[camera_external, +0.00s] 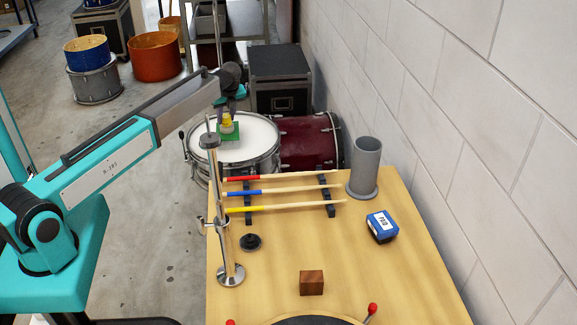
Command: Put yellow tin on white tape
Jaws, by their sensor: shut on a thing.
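The small yellow tin (227,121) is at the end of my arm, over the snare drum in the upper middle of the view. My gripper (227,113) points down and is shut on the tin. A green square (232,137) shows just below the tin, against the white drum head (258,138). I cannot tell whether the tin touches the green square or is above it. I cannot make out a white tape; it may be hidden behind the tin or the stand.
A metal stand (226,235) rises close in front of the drum. On the wooden bench (370,290) are a rack of coloured sticks (285,190), a grey cylinder (364,168), a blue box (382,226), a black knob (250,242) and a wooden cube (312,283). A brick wall bounds the right.

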